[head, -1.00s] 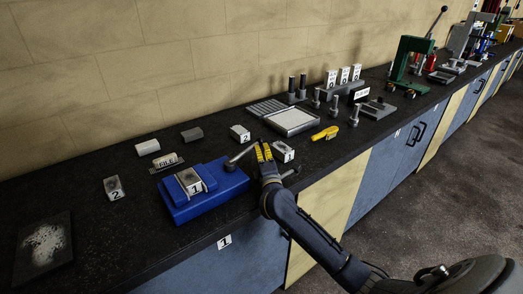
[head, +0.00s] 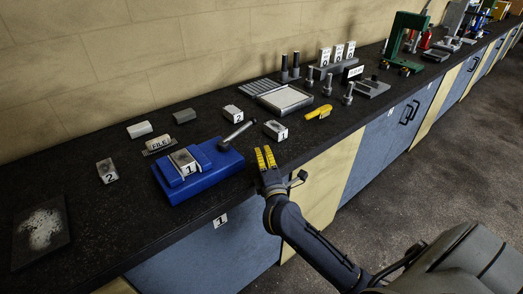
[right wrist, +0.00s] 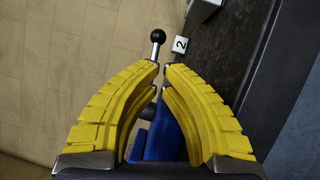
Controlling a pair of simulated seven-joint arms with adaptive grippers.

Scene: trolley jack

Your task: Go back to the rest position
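My right gripper (head: 265,158) is in the head view, in front of the bench edge and right of the blue vice (head: 178,193). Its two yellow fingers stand a little apart with nothing between them. It also shows in the right wrist view (right wrist: 158,72), with a narrow gap between the tips. The vice handle (head: 237,134) slants up to the right and is clear of the fingers; its black ball (right wrist: 158,36) appears beyond the fingertips in the wrist view. A block marked 1 (head: 184,162) sits in the vice. My left gripper is not in view.
A block marked 1 (head: 276,130) and a block marked 2 (head: 233,113) lie just beyond the gripper. A yellow tool (head: 318,112) and a white-topped plate (head: 285,99) lie further right. The floor (head: 450,190) in front of the cabinets is open.

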